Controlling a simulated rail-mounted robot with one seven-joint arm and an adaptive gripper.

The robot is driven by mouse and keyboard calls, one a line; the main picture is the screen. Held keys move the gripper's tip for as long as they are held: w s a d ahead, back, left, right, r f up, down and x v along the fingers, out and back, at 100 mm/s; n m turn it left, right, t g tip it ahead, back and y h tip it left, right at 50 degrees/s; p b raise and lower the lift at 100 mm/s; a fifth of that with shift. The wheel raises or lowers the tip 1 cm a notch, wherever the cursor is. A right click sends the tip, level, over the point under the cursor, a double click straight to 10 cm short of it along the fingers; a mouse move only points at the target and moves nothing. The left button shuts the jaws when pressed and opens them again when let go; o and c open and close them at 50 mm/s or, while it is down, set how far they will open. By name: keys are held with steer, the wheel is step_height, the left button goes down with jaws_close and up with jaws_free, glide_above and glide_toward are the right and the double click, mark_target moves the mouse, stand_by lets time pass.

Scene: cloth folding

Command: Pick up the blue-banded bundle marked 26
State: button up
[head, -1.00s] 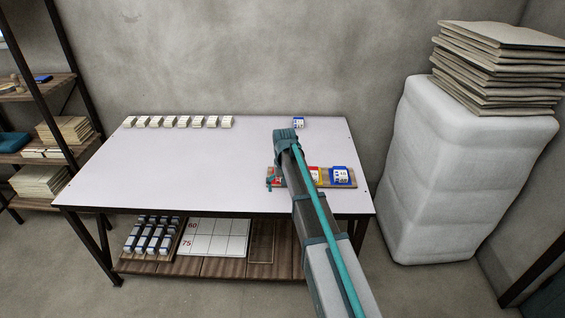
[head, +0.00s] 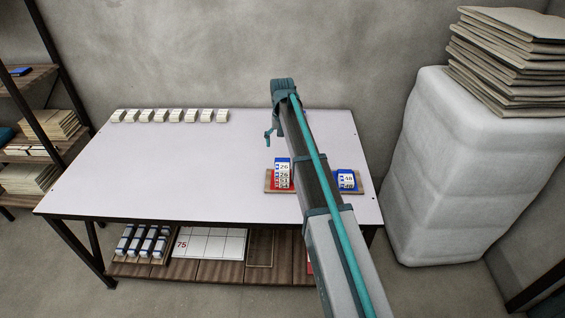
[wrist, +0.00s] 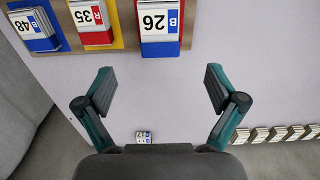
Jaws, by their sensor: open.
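The bundle marked 26 (wrist: 155,18), with a blue band marked B, stands at the left end of the wooden tray in the head view (head: 283,168). It seems to top a stack with blue and red below it. My gripper (wrist: 159,88) is open and empty in the wrist view. The bundle lies above and beyond the gap between its fingers in that picture, apart from them. In the head view one finger shows above the table, behind the bundle; my arm hides the other.
The tray (head: 361,188) also holds a red-banded 35 bundle (wrist: 95,17) and a blue-banded 48 bundle (wrist: 33,25). A small bundle (wrist: 143,136) lies farther back on the table. Several white bundles (head: 176,116) line the back left. The table's middle (head: 190,160) is clear.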

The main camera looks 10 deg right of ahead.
mark_target(282, 164)
steer(key=shift+s+f+p, duration=0.2)
steer(key=shift+f+p, duration=0.55)
steer(key=shift+f, duration=1.8)
steer(key=shift+s+f+p, duration=0.2)
steer(key=shift+f+p, duration=0.55)
steer(key=shift+f, duration=1.8)
steer(key=c, duration=1.3)
